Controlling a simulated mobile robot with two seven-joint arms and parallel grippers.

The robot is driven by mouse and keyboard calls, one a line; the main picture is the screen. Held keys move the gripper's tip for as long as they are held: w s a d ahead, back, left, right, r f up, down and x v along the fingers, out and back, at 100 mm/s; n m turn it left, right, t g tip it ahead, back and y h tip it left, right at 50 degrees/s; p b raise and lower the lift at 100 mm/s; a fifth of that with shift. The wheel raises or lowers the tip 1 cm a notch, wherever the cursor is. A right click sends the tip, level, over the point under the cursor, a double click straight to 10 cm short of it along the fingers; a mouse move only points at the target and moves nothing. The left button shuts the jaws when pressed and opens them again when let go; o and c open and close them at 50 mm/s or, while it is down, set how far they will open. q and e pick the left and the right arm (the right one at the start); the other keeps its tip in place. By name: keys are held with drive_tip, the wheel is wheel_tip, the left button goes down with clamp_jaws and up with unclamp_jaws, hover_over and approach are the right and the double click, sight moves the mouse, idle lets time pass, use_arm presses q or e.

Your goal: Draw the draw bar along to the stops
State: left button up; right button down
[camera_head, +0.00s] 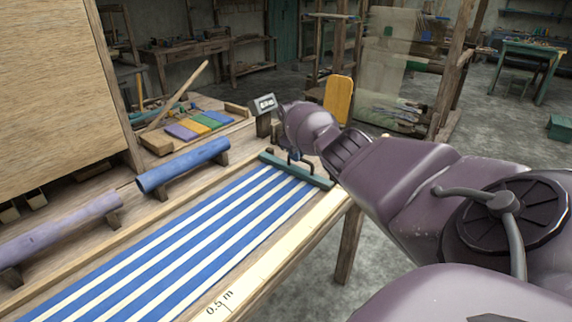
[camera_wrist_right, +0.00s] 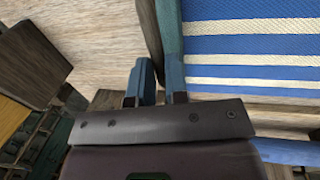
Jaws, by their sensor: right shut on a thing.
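The draw bar (camera_head: 312,177) is a dark green bar lying across the far end of the blue and white striped cloth (camera_head: 165,245). My right gripper (camera_head: 297,158) reaches down onto the bar from the right side and is shut on it near its middle. I cannot clearly make out the stops. My left gripper is not in view.
A dark post with a small counter (camera_head: 264,104) stands just beyond the bar. A blue roller (camera_head: 183,165) and a purple roller (camera_head: 60,228) lie left of the cloth. A pale scale strip (camera_head: 262,275) runs along the right edge.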

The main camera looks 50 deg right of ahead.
drive_tip(key=shift+d+f, duration=0.15)
drive_tip(key=shift+d, duration=0.4)
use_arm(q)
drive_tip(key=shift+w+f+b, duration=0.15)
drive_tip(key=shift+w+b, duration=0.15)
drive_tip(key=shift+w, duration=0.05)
use_arm(e)
drive_tip(key=shift+d+r, duration=0.1)
drive_tip(key=shift+r, duration=0.2)
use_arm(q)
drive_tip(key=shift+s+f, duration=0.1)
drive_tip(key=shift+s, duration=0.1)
use_arm(e)
drive_tip(key=c, duration=1.5)
unclamp_jaws()
drive_tip(key=shift+d, duration=0.1)
drive_tip(key=o, duration=0.4)
drive_tip(key=shift+d+f, duration=0.1)
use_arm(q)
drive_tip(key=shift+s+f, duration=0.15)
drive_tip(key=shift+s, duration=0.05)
